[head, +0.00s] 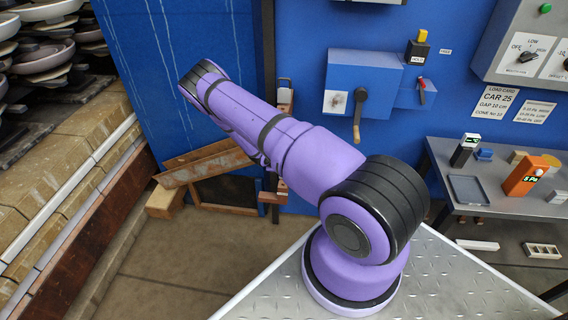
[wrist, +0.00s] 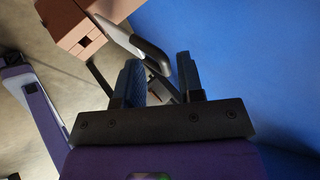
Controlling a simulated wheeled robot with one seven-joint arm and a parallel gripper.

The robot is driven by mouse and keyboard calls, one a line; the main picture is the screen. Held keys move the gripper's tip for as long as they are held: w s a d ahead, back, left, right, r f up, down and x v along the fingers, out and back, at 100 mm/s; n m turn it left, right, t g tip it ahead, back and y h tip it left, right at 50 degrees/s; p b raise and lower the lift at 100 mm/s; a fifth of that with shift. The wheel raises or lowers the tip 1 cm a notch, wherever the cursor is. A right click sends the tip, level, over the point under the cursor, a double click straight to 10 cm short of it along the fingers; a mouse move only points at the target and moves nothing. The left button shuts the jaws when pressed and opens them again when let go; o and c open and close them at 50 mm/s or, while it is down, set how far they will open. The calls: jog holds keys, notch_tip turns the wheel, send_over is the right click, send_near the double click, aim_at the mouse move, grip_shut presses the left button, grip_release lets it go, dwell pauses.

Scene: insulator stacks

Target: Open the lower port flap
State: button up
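A low dark panel (head: 228,192) in a brown frame is at the foot of the blue wall in the head view, with a slanted brown board (head: 205,165) across its top. It may be the lower port flap, but I cannot tell for sure; my arm hides part of this area. My gripper (wrist: 159,72) shows in the wrist view with its two fingers apart. A grey curved bar (wrist: 138,46) lies beyond the fingers and passes partly behind the left one. I see nothing clearly clamped between them. The gripper is hidden in the head view.
The blue wall (wrist: 260,70) is close on the right of the wrist view. A reddish-brown block (wrist: 84,27) is at its upper left. In the head view, a blue box with a crank (head: 361,95) is on the wall, a loaded rack (head: 50,150) stands left, and a grey bench (head: 460,208) right.

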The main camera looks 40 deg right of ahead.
jog(key=v, duration=0.9)
jog(key=shift+w+r, duration=0.2)
jog(key=shift+d, duration=0.1)
